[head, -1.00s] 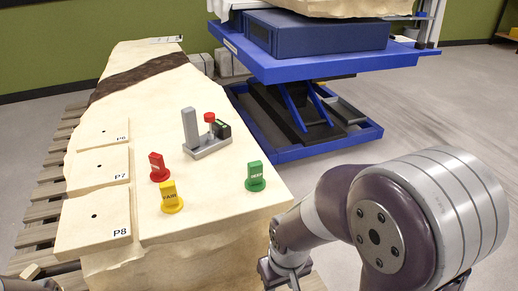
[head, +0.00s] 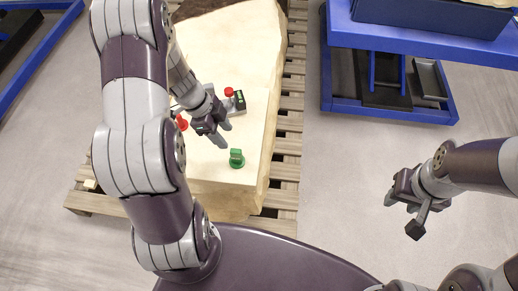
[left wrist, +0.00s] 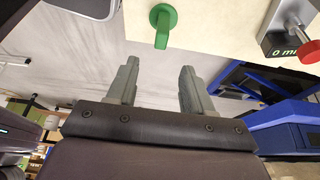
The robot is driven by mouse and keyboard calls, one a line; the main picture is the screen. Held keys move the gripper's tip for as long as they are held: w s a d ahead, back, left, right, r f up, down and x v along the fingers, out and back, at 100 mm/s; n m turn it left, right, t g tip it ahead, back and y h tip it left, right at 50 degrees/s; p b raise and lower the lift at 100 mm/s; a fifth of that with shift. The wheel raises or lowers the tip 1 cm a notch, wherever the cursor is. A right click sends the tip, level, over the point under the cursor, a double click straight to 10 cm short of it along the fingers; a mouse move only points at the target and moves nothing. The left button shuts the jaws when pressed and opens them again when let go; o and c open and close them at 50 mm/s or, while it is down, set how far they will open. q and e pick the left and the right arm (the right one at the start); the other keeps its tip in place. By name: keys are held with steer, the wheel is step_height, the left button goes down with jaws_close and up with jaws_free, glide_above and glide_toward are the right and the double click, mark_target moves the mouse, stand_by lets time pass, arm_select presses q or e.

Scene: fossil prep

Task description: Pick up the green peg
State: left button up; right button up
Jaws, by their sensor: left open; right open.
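The green peg (head: 237,160) stands upright on the pale slab (head: 258,50), near its front right corner. It also shows at the top of the left wrist view (left wrist: 162,24), beyond the fingertips. My left gripper (head: 223,134) is open and empty over the slab, just behind and left of the peg, apart from it. Its two spread fingers (left wrist: 158,68) show in the left wrist view with nothing between them. My right gripper (head: 402,214) is open and empty, off to the right over the bare floor.
A device with a red knob (head: 229,92) and a small display (head: 239,100) stands behind the left gripper. A red peg (head: 182,123) is partly hidden by my left arm. The slab lies on a wooden pallet (head: 285,160). A blue lift table (head: 420,38) stands at the back right.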

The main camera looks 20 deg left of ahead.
mark_target(234, 151)
arm_select(q)
steer(key=b+x, duration=0.1)
steer(key=x, duration=0.3)
steer(key=b+x, duration=0.2)
steer(key=x, duration=0.2)
steer(key=a+b+x, duration=0.1)
steer(key=x, duration=0.3)
steer(key=shift+s+f+b, duration=0.1)
steer(key=shift+b, duration=0.2)
steer(key=shift+d+f, duration=0.15)
steer(key=shift+f, duration=0.05)
steer(key=shift+r, duration=0.1)
jaws_close()
